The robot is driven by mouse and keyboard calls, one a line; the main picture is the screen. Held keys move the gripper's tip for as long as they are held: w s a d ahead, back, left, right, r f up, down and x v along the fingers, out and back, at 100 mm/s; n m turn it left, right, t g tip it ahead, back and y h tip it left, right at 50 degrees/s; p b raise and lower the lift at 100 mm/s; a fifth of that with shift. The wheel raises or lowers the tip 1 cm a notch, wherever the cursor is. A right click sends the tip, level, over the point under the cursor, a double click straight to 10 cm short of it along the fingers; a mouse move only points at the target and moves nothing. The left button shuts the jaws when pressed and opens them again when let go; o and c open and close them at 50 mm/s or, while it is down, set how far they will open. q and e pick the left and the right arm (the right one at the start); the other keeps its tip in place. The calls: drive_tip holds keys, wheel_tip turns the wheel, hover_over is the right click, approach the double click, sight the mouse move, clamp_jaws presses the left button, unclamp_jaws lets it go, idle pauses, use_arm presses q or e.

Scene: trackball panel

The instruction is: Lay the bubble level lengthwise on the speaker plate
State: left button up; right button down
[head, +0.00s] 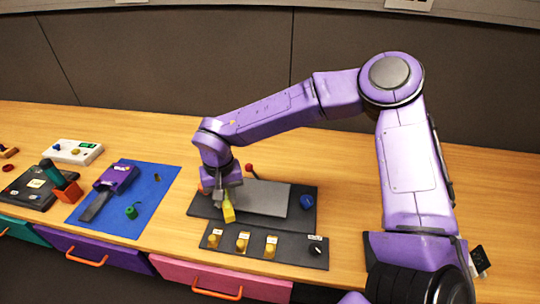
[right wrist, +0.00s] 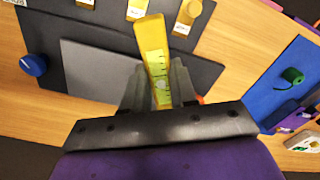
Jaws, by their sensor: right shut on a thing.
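The bubble level is a yellow bar (head: 229,213) with a pale green, marked window, which shows in the right wrist view (right wrist: 153,52). My right gripper (head: 229,197) is shut on it, with one finger on each side. In the head view the level hangs below the fingers at the left part of a flat grey plate (head: 268,199), apparently the speaker plate. In the right wrist view this plate (right wrist: 95,68) lies beside the level. I cannot tell whether the level touches it. My left gripper is not in view.
The grey plate lies on a dark panel (head: 301,219) with a blue knob (head: 306,202) and a red-tipped lever (head: 249,168). A front panel (head: 290,257) carries several yellow knobs. A blue mat (head: 152,180) with a purple-handled tool lies left. Bare wood lies behind.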

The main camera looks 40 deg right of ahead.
use_arm(q)
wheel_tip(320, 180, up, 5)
drive_tip(key=p, duration=0.4)
use_arm(e)
drive_tip(key=w+d+m, duration=0.3)
drive_tip(key=d+m, duration=0.8)
drive_tip(key=m, duration=1.3)
wheel_tip(320, 180, down, 6)
drive_tip(key=b, duration=0.5)
drive_tip(key=shift+a, duration=0.15)
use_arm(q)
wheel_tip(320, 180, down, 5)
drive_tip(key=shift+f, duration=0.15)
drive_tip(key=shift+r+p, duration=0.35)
use_arm(e)
drive_tip(key=shift+w+a+r, duration=0.1)
drive_tip(key=c, duration=0.8)
unclamp_jaws()
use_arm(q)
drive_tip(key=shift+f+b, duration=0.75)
use_arm(e)
wheel_tip(320, 180, up, 10)
drive_tip(key=shift+r, duration=0.25)
